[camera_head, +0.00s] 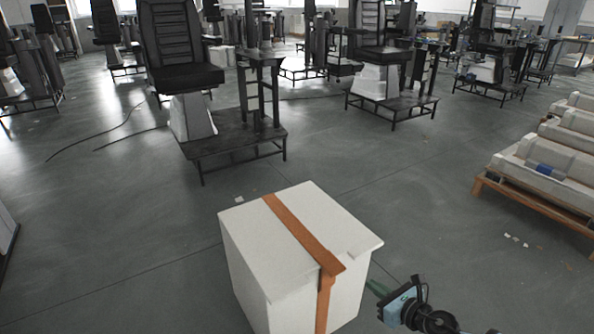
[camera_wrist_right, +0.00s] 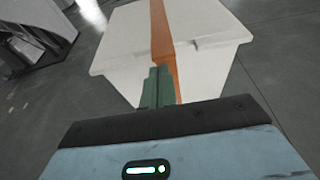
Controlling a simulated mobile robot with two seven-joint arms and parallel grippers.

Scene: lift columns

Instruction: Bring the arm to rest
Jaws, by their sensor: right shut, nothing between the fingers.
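My right gripper (camera_head: 376,288) is at the lower right of the head view, close to the right side of a white box (camera_head: 258,238) with an orange strap (camera_head: 300,235). In the right wrist view, its green fingers (camera_wrist_right: 158,88) are together with nothing between them. They point toward the box (camera_wrist_right: 205,55) and overlap the orange strap (camera_wrist_right: 161,35) in the picture. I cannot tell whether the fingertips touch the box. My left gripper is in neither view.
Black chairs on platforms (camera_head: 235,138) stand on the grey floor behind the box. A wooden rack with white blocks (camera_head: 535,178) is at the right. Thin cables (camera_head: 115,130) lie on the floor at left. Open floor (camera_head: 430,200) lies right of the box.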

